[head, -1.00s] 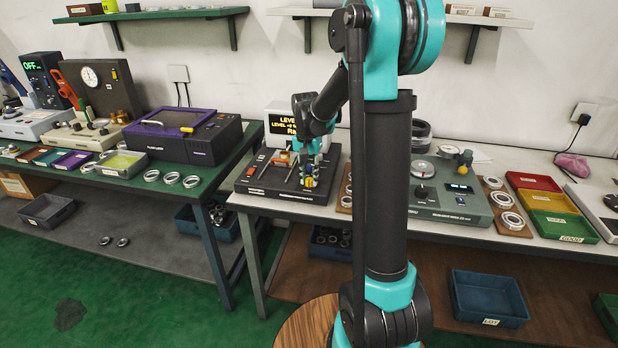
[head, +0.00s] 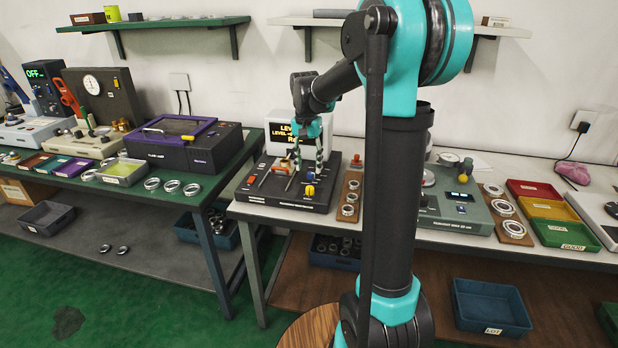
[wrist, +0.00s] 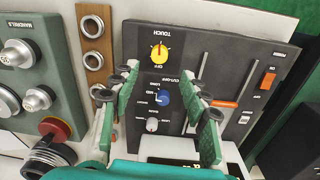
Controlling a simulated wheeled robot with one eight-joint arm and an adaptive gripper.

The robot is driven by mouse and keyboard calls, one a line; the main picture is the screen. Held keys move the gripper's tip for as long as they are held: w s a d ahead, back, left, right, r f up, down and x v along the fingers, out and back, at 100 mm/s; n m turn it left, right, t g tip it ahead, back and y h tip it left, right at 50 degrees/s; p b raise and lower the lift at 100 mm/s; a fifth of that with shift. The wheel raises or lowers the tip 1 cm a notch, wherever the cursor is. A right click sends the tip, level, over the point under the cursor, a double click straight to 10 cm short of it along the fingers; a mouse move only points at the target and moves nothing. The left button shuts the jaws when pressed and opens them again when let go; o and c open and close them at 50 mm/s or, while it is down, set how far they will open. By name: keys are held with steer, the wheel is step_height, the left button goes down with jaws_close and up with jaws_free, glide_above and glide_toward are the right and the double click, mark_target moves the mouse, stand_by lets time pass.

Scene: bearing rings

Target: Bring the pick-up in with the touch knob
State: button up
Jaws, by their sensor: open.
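The yellow touch knob (wrist: 160,53) sits on a black panel (wrist: 185,40), with "TOUCH" on one side and "OFF" on the other. It also shows in the head view (head: 309,190), at the front of the black unit (head: 270,197). My gripper (wrist: 166,84) is open and empty, its two green fingers spread over the panel. In the wrist view the touch knob lies just beyond the fingertips. A blue cut-off knob (wrist: 163,99) and a white knob (wrist: 152,125) show between the fingers. In the head view my gripper (head: 307,180) hangs over the unit.
A display (head: 283,138) stands behind the unit, partly hidden by my arm. The panel also has slots and an orange switch (wrist: 267,80). A wooden ring board (wrist: 94,55) lies beside it, then a grey-green machine (wrist: 30,65) with a red button (wrist: 55,128).

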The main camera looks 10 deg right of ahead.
steer(key=shift+a+r, duration=0.1)
steer(key=shift+r, duration=1.75)
steer(key=s+d+f+n+t, duration=0.2)
steer(key=s+f, duration=0.6)
steer(key=s, duration=0.4)
steer(key=s+d+f+n+t, duration=0.2)
steer(key=s+f+n, duration=0.1)
steer(key=s+f, duration=0.6)
steer(key=s, duration=0.3)
steer(key=shift+s+d+n, duration=0.35)
steer(key=shift+n, duration=0.05)
